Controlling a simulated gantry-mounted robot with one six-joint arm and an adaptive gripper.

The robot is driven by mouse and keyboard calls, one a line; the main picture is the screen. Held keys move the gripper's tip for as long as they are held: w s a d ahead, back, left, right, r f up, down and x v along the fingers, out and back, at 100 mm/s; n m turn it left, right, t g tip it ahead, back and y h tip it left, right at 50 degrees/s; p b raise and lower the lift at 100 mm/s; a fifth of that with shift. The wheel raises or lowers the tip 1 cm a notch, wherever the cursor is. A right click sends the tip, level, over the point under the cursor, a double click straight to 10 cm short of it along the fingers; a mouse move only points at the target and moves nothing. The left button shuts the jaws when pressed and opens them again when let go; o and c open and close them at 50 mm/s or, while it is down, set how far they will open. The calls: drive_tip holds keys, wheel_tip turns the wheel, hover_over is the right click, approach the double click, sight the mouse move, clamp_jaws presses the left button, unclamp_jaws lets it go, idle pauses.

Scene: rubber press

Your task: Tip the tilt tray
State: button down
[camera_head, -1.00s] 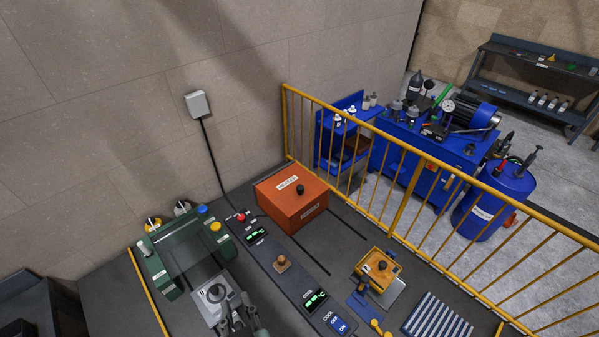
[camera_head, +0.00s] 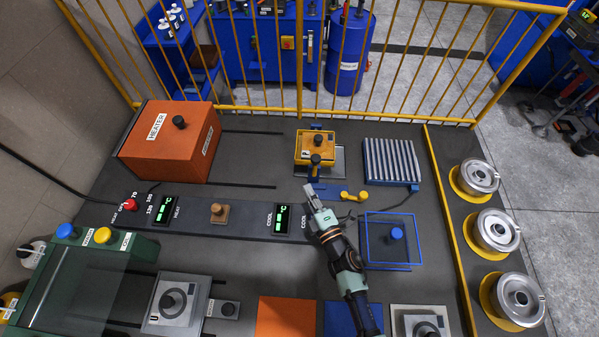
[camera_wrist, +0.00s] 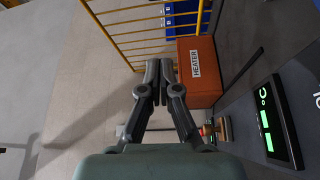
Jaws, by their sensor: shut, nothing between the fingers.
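A yellow tray-like unit (camera_head: 316,148) with dark knobs stands on a blue and grey base at the back centre. A short yellow lever (camera_head: 354,196) lies at the front right of its blue base. No label marks the tilt tray; this yellow unit looks most like it. My gripper (camera_head: 310,190) is in front of the yellow unit, close to its blue base; I cannot tell whether it touches. In the wrist view my gripper (camera_wrist: 160,66) has its fingers together with nothing between them. The yellow unit does not show clearly there.
An orange heater box (camera_head: 170,142) stands at the left, also in the wrist view (camera_wrist: 197,72). A ribbed rack (camera_head: 390,162) and a blue frame (camera_head: 391,240) lie to the right. A yellow railing (camera_head: 260,108) runs behind. A control strip (camera_head: 190,212) crosses the bench.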

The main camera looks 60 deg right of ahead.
sight(316, 163)
drive_tip(key=w+d, duration=0.4)
drive_tip(key=d, duration=0.4)
drive_tip(key=shift+d+r, duration=0.25)
drive_tip(key=shift+d, duration=0.05)
drive_tip(key=shift+s+d+m+h+b, duration=0.15)
drive_tip(key=shift+s+m+h+b, duration=0.2)
drive_tip(key=shift+b, duration=0.3)
drive_tip(key=shift+s+d+f+m+t+h+b, duration=0.1)
drive_tip(key=shift+s+d+m+t+h+b, duration=0.1)
drive_tip(key=shift+s+m+b, duration=0.35)
drive_tip(key=shift+s+d+f+m+t+h+b, duration=0.15)
drive_tip(key=shift+s+m+b, duration=0.15)
drive_tip(key=shift+m+b, duration=0.35)
drive_tip(key=s+m+h+b, duration=0.1)
drive_tip(key=m+b, duration=0.1)
drive_tip(key=s+d+m+h+b, duration=0.1)
drive_tip(key=s+m+b, duration=0.1)
drive_tip(key=b, duration=0.1)
drive_tip(key=shift+s+d+f+m+h, duration=0.1)
drive_tip(key=shift+d+f+m+h, duration=0.05)
drive_tip(key=shift+m+h, duration=0.2)
drive_tip(key=shift+s+b, duration=0.1)
drive_tip(key=shift+b, duration=0.3)
